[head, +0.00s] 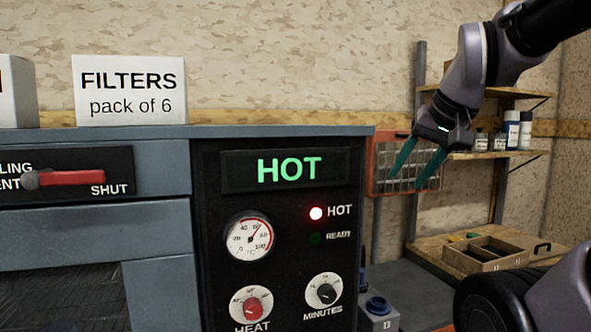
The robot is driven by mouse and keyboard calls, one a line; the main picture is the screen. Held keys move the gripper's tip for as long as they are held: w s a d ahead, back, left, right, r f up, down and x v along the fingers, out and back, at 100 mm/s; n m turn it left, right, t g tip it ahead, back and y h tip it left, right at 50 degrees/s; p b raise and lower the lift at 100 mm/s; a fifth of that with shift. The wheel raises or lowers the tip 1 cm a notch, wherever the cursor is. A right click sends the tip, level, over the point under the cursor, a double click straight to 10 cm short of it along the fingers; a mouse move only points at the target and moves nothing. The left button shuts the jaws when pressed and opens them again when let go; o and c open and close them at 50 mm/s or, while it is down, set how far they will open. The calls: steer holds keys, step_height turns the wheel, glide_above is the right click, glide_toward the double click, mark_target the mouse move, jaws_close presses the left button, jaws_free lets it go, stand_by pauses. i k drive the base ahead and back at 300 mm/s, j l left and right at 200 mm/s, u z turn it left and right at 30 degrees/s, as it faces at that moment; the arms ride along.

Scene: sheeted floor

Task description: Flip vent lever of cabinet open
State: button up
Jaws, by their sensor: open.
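The cabinet (190,138) is grey-blue with a black control panel, and it fills the left and middle of the head view. Its vent lever (72,178) has a red handle lying horizontally, pointing right toward the word SHUT, with a grey pivot at its left end. The vent label at the far left is partly cut off by the picture edge. My gripper (417,172) is open and empty, its two teal fingers pointing down-left. It hangs to the right of the cabinet, well apart from the lever.
The panel display (289,169) reads HOT and a red HOT lamp (316,213) is lit. A box of filters (130,90) stands on the cabinet top. Wooden shelves (490,153) with bottles and a wooden tray (497,266) are at the right.

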mark_target(32, 180)
steer(key=k+l+u, duration=0.1)
steer(key=u, duration=0.95)
steer(key=i+u, duration=0.1)
steer(key=u, duration=0.75)
steer(key=k+j+z, duration=0.1)
steer(key=k, duration=0.3)
steer(key=k+j+z, duration=0.1)
steer(key=k, duration=0.3)
